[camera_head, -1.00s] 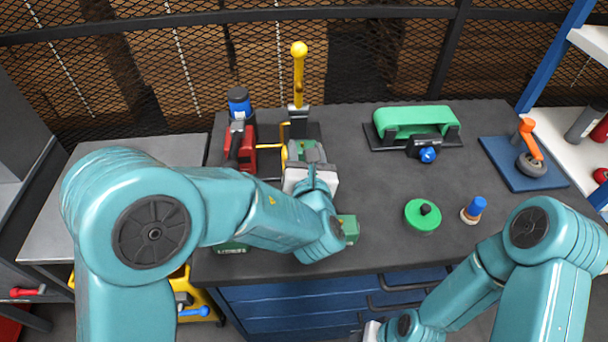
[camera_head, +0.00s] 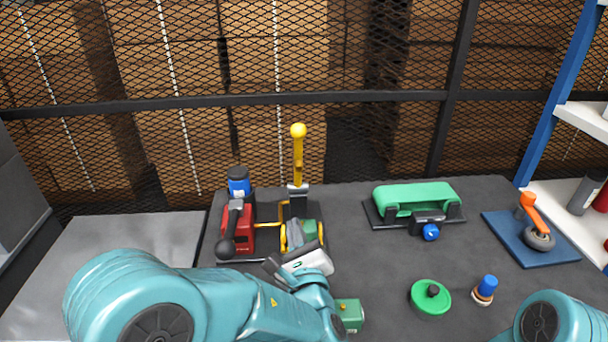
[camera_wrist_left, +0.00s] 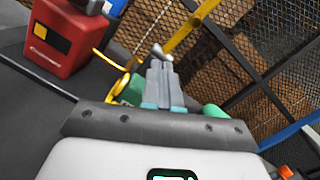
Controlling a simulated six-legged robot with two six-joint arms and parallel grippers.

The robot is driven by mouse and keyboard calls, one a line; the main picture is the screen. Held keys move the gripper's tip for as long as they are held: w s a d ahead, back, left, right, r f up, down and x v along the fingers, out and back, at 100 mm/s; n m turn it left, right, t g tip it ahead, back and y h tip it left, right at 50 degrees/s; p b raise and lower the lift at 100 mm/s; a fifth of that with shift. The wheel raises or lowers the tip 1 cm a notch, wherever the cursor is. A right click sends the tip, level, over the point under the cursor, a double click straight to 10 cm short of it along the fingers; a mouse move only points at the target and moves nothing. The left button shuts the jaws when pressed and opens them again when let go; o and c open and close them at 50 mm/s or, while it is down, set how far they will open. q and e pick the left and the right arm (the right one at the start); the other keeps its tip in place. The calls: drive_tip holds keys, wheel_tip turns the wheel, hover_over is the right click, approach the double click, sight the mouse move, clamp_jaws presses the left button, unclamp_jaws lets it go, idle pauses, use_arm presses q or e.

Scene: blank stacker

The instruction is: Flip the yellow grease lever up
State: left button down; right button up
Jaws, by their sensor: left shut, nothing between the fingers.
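The yellow lever (camera_head: 298,160) has a round yellow ball on top and stands upright from a grey bracket at the back of the machine on the bench. In the left wrist view a yellow bar (camera_wrist_left: 190,27), probably the lever, slants up at the top. My left gripper (camera_head: 295,230) is shut and empty, in front of and below the lever. In the left wrist view its closed fingers (camera_wrist_left: 157,62) point toward the lever's base; whether they touch anything there is unclear. My right gripper is out of view.
A red unit (camera_head: 238,230) with a black knob and a blue-capped bottle (camera_head: 239,184) stand left of the lever. Right are a green belt unit (camera_head: 413,200), a green disc (camera_head: 430,298) and a blue board (camera_head: 530,240). A mesh fence rises behind the bench.

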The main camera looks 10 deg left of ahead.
use_arm(q)
wheel_tip(320, 180, up, 4)
drive_tip(key=n+y, duration=0.3)
drive_tip(key=n, duration=0.9)
drive_tip(key=n+t+p, duration=0.2)
approach(300, 148)
drive_tip(key=shift+g, duration=0.3)
drive_tip(key=p+x, duration=0.3)
drive_tip(key=p, duration=0.2)
drive_tip(key=r+p+x, duration=0.1)
drive_tip(key=p+x, duration=0.2)
drive_tip(key=p, duration=0.2)
drive_tip(key=shift+s+f+p, duration=0.1)
drive_tip(key=shift+s+p, duration=0.1)
drive_tip(key=shift+p, duration=0.15)
drive_tip(key=shift+w+a+p, duration=0.1)
drive_tip(key=shift+w+p, duration=0.25)
drive_tip(key=shift+w, duration=0.1)
drive_tip(key=shift+f, duration=0.1)
drive_tip(key=shift+w, duration=0.1)
